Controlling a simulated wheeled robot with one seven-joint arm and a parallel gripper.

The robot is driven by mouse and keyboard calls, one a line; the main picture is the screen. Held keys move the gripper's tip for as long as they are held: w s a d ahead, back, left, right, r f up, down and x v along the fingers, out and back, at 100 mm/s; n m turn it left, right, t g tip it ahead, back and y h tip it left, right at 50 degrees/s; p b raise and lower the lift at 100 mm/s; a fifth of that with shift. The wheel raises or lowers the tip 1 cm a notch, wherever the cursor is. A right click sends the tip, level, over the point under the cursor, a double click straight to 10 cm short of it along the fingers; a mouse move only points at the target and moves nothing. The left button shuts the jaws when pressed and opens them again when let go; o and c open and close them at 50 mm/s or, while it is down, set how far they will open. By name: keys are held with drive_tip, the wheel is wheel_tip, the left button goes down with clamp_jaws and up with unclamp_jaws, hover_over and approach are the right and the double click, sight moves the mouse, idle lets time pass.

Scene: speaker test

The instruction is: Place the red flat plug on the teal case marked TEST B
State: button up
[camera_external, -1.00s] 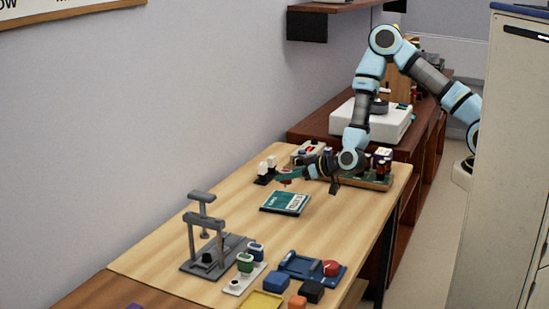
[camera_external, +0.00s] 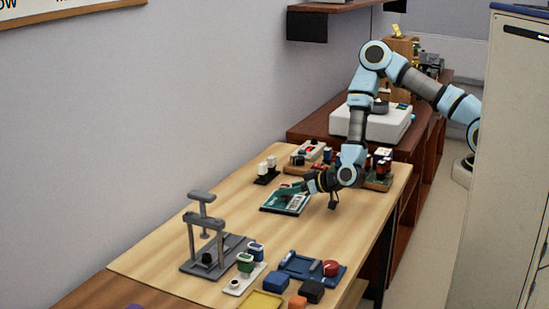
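The teal case (camera_external: 272,206) lies flat on the wooden table, with a pale label at its right side; the print is too small to read. My gripper (camera_external: 290,188) reaches in from the right, low over the back part of the case. Its fingers are small and seen from the side, so whether they are open or shut is unclear. I cannot make out the red flat plug for certain; the gripper and its teal-looking fingers hide part of the case top. Contact between gripper and case cannot be told.
White plugs on a dark base (camera_external: 266,172) stand behind the case. A green board (camera_external: 378,183) with dark parts lies at the back right. A grey press stand (camera_external: 205,240), a blue tray (camera_external: 300,266) and small blocks fill the front. Bare wood lies between.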

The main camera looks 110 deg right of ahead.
drive_tip(key=o, duration=0.3)
